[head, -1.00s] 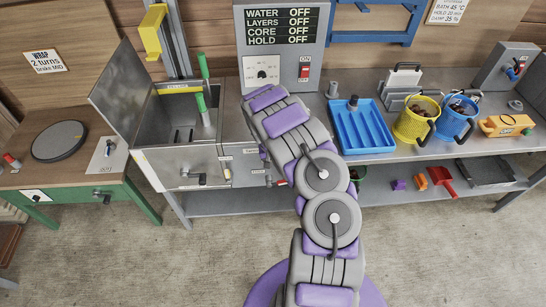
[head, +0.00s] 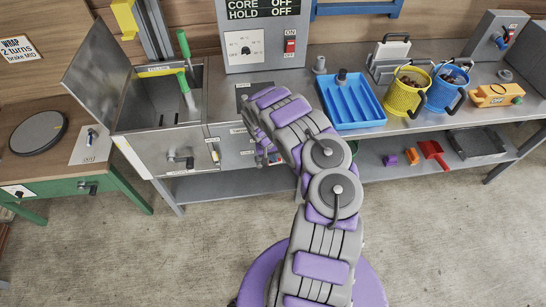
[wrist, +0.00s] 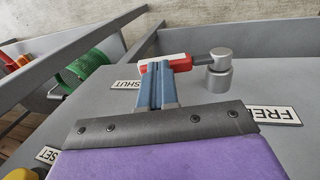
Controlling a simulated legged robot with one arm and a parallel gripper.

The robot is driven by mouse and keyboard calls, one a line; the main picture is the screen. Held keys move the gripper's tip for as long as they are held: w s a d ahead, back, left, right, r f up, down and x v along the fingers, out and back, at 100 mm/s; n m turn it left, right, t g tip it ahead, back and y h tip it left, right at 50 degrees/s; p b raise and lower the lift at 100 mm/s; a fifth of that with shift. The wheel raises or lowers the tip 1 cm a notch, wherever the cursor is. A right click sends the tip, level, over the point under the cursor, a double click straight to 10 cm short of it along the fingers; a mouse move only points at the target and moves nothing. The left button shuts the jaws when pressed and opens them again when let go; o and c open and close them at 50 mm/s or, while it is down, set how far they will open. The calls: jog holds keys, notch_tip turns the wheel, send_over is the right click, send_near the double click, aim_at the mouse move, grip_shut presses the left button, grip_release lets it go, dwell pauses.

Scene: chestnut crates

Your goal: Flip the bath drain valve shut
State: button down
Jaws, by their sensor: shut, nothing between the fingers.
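The bath drain valve shows in the wrist view as a red lever (wrist: 183,63) with a pale edge, joined to a grey metal hub (wrist: 219,72). The lever points left from the hub, toward the SHUT label (wrist: 125,85); a FREE label (wrist: 274,114) lies on the other side. My gripper (wrist: 155,72) is shut and empty, its blue-grey fingers up against or just in front of the lever; contact is unclear. In the head view my gripper (head: 263,157) is at the bench front, partly hidden by my arm. The steel bath (head: 150,150) stands left with its lid open.
A SET label (wrist: 47,155) and a yellow knob (wrist: 20,174) are near the valve. The lower shelf (head: 220,187) runs under the bench. A blue tray (head: 353,103) and yellow bucket (head: 402,98) stand right. The floor in front is clear.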

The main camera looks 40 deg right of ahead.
jog(key=shift+a+r+y+p, duration=0.15)
jog(key=shift+y+p, duration=0.15)
jog(key=shift+p, duration=0.65)
jog(key=shift+s+d+f+t+y+p, duration=0.1)
jog(key=shift+d+f+t+y+p, duration=0.2)
jog(key=shift+p, duration=0.8)
jog(key=shift+s+d+f, duration=0.1)
jog(key=shift+s+f, duration=0.05)
jog(key=shift+f, duration=0.05)
jog(key=shift+d+f, duration=0.25)
jog(key=shift+f, duration=0.3)
jog(key=shift+s, duration=0.15)
jog(key=shift+a, duration=0.1)
notch_tip(320, 180, up, 24)
jog(key=p, duration=0.5)
jog(key=shift+d, duration=0.2)
jog(key=shift+r, duration=0.15)
